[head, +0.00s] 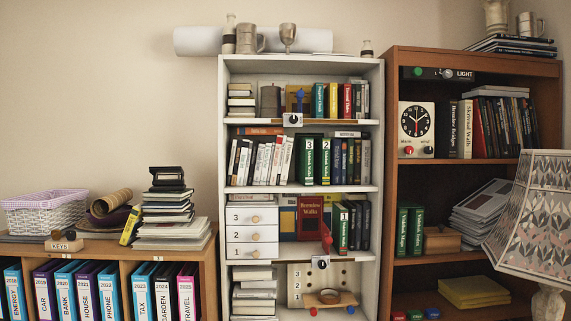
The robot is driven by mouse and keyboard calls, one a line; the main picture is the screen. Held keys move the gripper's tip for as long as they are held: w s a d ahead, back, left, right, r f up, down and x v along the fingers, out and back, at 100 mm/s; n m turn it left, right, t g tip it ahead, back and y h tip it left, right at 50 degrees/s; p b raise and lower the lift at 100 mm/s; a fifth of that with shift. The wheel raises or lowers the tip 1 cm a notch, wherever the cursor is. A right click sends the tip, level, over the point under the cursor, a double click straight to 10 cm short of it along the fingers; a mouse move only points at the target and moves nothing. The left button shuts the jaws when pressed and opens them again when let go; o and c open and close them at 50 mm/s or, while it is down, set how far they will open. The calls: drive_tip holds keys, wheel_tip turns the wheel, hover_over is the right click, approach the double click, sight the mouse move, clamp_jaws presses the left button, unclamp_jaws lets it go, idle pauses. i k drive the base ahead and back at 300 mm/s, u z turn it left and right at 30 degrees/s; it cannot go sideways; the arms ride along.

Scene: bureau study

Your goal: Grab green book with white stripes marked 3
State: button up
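A green book marked 3 (308,160) stands upright on the second shelf from the top of the white bookcase (221,130). Its spine faces me, with white markings and white lettering. A similar green book marked 2 (326,162) stands directly to its right. White-spined books (272,162) stand to its left, the nearest leaning slightly. A green book marked 1 (343,230) stands one shelf lower, beside a red book (310,217). My gripper is not in view.
A small white device (293,120) is on the shelf edge above the book marked 3. A brown bookcase (388,180) stands to the right, with a lamp (530,215) in front. A low cabinet with binders (110,290) is left.

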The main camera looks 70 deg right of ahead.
sight(305, 145)
drive_tip(key=z, duration=1.5)
drive_tip(key=k, duration=0.1)
drive_tip(key=u, duration=2.85)
drive_tip(key=i, duration=0.5)
drive_tip(key=z, duration=3.3)
drive_tip(key=i, duration=0.15)
drive_tip(key=u, duration=0.9)
